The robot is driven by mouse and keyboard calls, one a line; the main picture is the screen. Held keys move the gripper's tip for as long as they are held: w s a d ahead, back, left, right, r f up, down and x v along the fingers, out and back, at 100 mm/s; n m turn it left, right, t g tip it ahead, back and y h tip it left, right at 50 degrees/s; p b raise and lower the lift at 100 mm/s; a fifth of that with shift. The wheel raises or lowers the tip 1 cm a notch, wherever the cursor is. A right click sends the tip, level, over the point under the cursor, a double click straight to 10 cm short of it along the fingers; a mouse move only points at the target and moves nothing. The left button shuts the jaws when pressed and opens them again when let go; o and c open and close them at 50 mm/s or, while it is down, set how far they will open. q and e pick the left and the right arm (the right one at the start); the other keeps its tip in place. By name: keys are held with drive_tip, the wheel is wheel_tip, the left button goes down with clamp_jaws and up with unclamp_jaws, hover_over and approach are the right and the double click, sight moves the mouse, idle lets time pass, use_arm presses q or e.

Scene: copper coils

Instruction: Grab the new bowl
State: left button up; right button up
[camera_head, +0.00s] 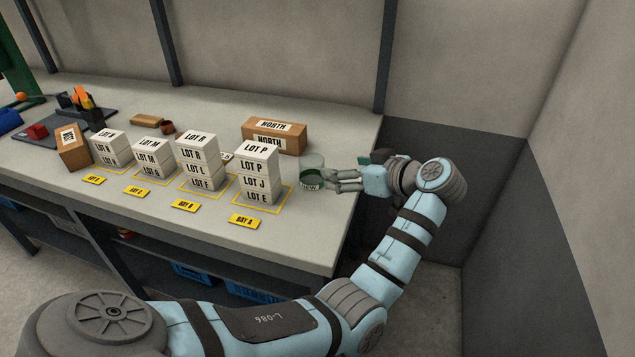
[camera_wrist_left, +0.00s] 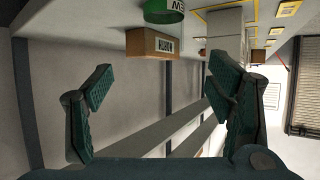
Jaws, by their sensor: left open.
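The new bowl (camera_head: 312,178) is a clear round vessel with a green band and a white label. It stands on the bench near its right end. In the left wrist view, its green band (camera_wrist_left: 164,13) shows at the top edge, with letters upside down and its upper part cut off. My left gripper (camera_head: 338,181) is just right of the bowl in the head view, with its fingers pointing at it. In the wrist view the two fingers (camera_wrist_left: 158,88) are spread with nothing between them. My right gripper is not in view.
Stacks of white LOT boxes stand in yellow-outlined bays on the bench; the LOT P stack (camera_head: 258,175) is just left of the bowl. A brown NORTH box (camera_head: 275,136) is behind it. A small reddish-brown round piece (camera_head: 167,127) lies farther left. The bench's right edge is close.

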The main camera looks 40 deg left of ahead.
sight(305, 162)
use_arm(q)
drive_tip(key=x, duration=0.4)
drive_tip(key=b+x, duration=0.1)
drive_tip(key=x, duration=0.8)
drive_tip(key=shift+s+a+r, duration=0.1)
drive_tip(key=shift+a+r, duration=0.2)
drive_tip(key=shift+a, duration=0.15)
drive_tip(key=shift+d+r, duration=0.1)
drive_tip(key=c, duration=1.3)
